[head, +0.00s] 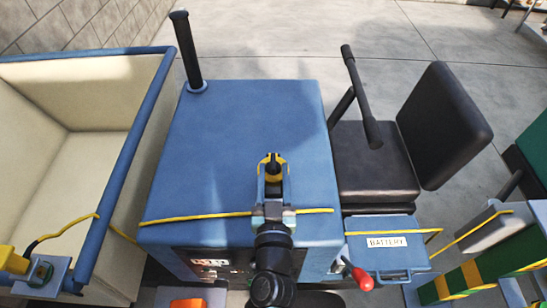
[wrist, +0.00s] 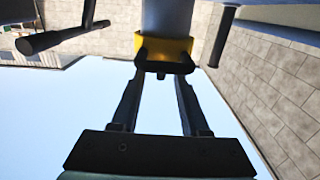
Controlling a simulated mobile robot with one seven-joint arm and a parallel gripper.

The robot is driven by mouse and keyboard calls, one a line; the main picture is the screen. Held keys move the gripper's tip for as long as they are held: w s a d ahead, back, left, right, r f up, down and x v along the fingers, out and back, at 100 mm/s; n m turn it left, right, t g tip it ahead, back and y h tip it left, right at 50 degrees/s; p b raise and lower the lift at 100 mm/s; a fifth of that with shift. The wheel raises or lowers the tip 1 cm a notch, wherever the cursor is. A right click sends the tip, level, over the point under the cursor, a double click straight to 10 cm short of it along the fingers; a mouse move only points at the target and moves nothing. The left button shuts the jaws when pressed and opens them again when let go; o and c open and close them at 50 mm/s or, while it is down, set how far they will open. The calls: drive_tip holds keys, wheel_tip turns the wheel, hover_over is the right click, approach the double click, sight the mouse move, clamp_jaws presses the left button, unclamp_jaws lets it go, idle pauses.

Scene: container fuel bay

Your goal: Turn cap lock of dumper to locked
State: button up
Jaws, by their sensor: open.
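The dumper's blue hood (head: 245,125) fills the middle of the head view. My gripper (head: 273,176) is over the hood, pointing away from the camera, with its fingers apart. A small yellow and black piece (head: 272,165) shows at the fingertips. In the wrist view my gripper (wrist: 165,68) has two long dark fingers reaching a yellow block (wrist: 164,48), in front of a grey-blue surface (wrist: 167,15). I cannot tell whether this yellow piece is the cap lock, which way it is turned, or whether the fingers touch it.
A cream skip (head: 75,175) with a blue rim stands at left. A black post (head: 187,50) rises from the hood. The black seat (head: 375,158), black lever (head: 360,95) and battery box (head: 375,266) are at right. A yellow line (head: 190,218) crosses the hood. A red knob (head: 362,278) is near.

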sight(273, 171)
drive_tip(key=shift+w, duration=1.85)
drive_tip(key=shift+c, duration=0.2)
clamp_jaws()
